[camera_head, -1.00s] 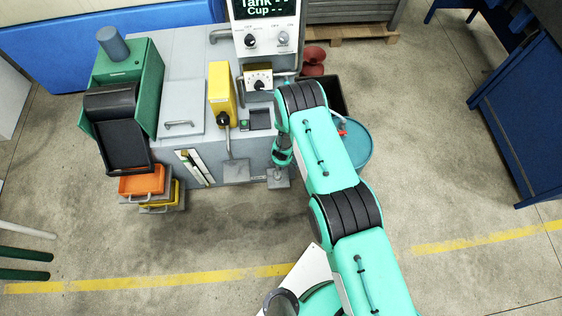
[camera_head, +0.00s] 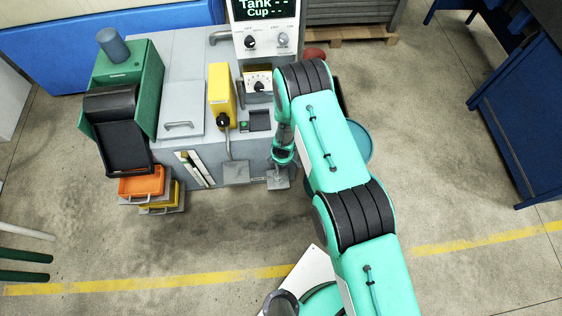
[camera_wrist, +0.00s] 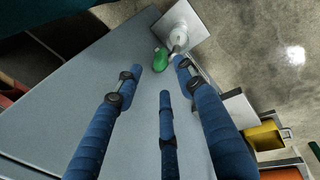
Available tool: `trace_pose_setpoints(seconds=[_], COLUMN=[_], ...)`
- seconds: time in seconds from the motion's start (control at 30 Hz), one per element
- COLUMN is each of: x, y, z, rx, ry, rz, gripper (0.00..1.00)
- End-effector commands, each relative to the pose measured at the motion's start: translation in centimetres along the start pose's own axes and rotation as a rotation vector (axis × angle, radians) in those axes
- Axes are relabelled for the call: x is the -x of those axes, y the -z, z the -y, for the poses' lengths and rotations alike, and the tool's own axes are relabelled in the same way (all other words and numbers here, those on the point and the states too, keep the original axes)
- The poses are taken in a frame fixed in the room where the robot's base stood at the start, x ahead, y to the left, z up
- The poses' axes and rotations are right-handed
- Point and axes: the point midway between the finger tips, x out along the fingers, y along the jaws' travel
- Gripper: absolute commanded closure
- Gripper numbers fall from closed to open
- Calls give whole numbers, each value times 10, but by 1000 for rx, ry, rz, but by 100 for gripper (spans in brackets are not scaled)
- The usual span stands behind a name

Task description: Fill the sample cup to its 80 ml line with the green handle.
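The green handle (camera_wrist: 160,59) shows in the wrist view as a small rounded green piece beside the grey machine, just beyond my fingertips. My gripper (camera_wrist: 160,74) is open, with its three blue fingers spread and nothing between them. No contact with the handle is visible. Past the handle is a pale round object (camera_wrist: 178,34) over a square light plate (camera_wrist: 193,22); it may be the sample cup, but its line and level cannot be read. In the head view the square plate (camera_head: 278,179) sits low at the machine's front; my arm hides the handle.
The grey machine (camera_head: 185,68) has a display reading "Tank --, Cup --" (camera_head: 266,8), a yellow box (camera_head: 221,90) and a second plate (camera_head: 236,172). An orange tray (camera_head: 141,181) is at its left; a blue drum (camera_head: 361,141) is partly behind my arm.

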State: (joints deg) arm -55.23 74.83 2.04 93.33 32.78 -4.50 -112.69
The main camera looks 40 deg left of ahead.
Motion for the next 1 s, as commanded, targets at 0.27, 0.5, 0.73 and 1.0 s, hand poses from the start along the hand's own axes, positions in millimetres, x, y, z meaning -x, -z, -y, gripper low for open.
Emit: trace_pose_setpoints(seconds=[0.27, 0.5, 0.73, 1.0], x=[29, 38, 39, 33], y=[0, 0, 0, -3], z=[-2, -1, -1, 6], rx=[0, 0, 0, -47], ry=[-3, -2, -3, 17], rz=[0, 0, 0, -2], gripper=[61, 61, 61, 100])
